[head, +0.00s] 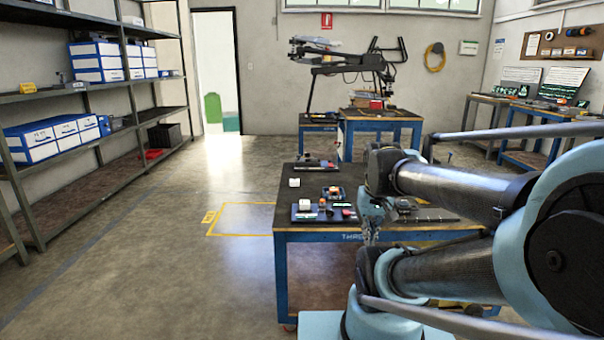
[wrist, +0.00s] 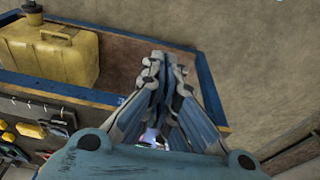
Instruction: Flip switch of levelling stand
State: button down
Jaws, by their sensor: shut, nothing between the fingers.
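My gripper (wrist: 165,62) is shut and empty in the wrist view, its fingertips over a brown, blue-edged surface (wrist: 120,52). In the head view my gripper (head: 370,238) hangs at the front edge of the near workbench (head: 300,238), partly hidden by my arm. No switch can be made out in either view. I cannot tell which thing is the levelling stand. Candidates on the near workbench are a dark unit with a red part (head: 316,164) at the back and a dark panel (head: 306,217) with small blocks and a red knob at the front.
A yellow can (wrist: 45,50) stands on the blue-edged surface in the wrist view. My arm hides the workbench's right side. A drone-like machine (head: 340,62) stands on benches behind. Shelves with boxes (head: 98,62) line the left wall. The floor (head: 170,255) left of the workbench is clear.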

jog(key=shift+s+f, duration=1)
jog(key=shift+f, duration=0.05)
jog(key=c, duration=2.2)
grip_release()
jog(key=shift+s+f, duration=0.25)
jog(key=shift+f, duration=0.05)
jog(key=shift+c, duration=0.2)
jog(key=o, duration=0.9)
jog(key=shift+w+r, duration=0.2)
jog(key=shift+r, duration=0.1)
notch_tip(320, 180, up, 9)
jog(key=g, duration=0.2)
send_over(346, 211)
jog(key=f, duration=1.6)
jog(key=shift+s+f, duration=0.2)
jog(key=shift+f, duration=0.05)
